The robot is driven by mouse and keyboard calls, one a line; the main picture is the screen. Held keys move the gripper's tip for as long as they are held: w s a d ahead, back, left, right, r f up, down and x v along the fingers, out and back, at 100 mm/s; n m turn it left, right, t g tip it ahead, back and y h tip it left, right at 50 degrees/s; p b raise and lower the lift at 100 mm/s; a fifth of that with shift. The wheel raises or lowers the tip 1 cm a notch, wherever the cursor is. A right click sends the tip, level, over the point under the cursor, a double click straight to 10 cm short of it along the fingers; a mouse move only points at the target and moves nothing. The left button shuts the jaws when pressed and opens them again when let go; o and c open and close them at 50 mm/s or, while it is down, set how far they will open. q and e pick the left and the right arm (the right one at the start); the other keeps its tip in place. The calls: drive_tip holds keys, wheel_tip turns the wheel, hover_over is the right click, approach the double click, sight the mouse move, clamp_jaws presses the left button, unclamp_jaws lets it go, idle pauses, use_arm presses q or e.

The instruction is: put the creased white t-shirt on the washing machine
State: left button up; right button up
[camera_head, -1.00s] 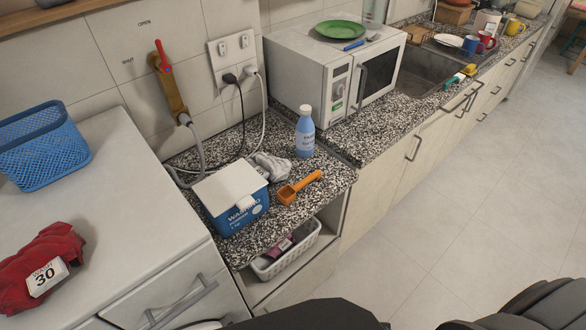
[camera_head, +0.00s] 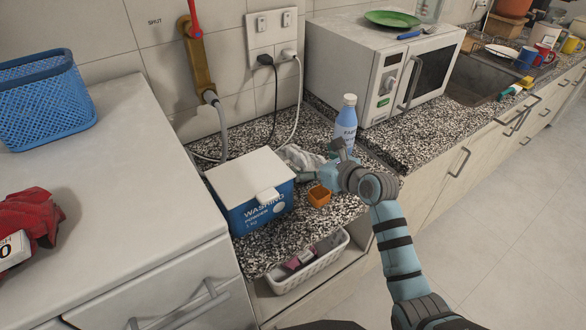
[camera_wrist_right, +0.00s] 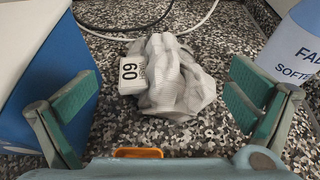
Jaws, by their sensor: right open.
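The washing machine (camera_head: 150,190), with a flat white top, is at the left. My left gripper is not in view.
A blue and white washing powder box (camera_head: 250,205) stands left of my right gripper, a softener bottle (camera_head: 346,125) right. An orange scoop (camera_head: 319,196) lies in front. A blue basket (camera_head: 45,100) and red cloth (camera_head: 35,215) occupy the machine's left; its right is clear.

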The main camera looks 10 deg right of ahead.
sight(307, 158)
drive_tip(key=w+f, duration=0.1)
drive_tip(key=w+f+b, duration=0.1)
drive_tip(key=w, duration=0.1)
drive_tip(key=shift+w, duration=0.2)
drive_tip(key=shift+w+a+f+b, duration=0.15)
drive_tip(key=shift+w+a+b, duration=0.25)
drive_tip(key=shift+w+a, duration=0.1)
drive_tip(key=shift+w+a+f+b, duration=0.15)
drive_tip(key=shift+w+a+b, duration=0.25)
drive_tip(key=shift+w, duration=0.1)
drive_tip(key=b+x, duration=0.2)
drive_tip(key=x, duration=0.2)
drive_tip(key=shift+w+f+b, duration=0.15)
drive_tip(key=shift+w+b, duration=0.1)
drive_tip(key=shift+b, duration=0.05)
drive_tip(key=shift+w, duration=0.15)
drive_tip(key=shift+c, duration=0.6)
drive_tip(key=shift+r, duration=0.2)
drive_tip(key=c, duration=0.3)
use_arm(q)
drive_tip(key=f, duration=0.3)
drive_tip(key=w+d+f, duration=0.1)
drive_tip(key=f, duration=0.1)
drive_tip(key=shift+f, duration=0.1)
use_arm(e)
drive_tip(key=c, duration=1)
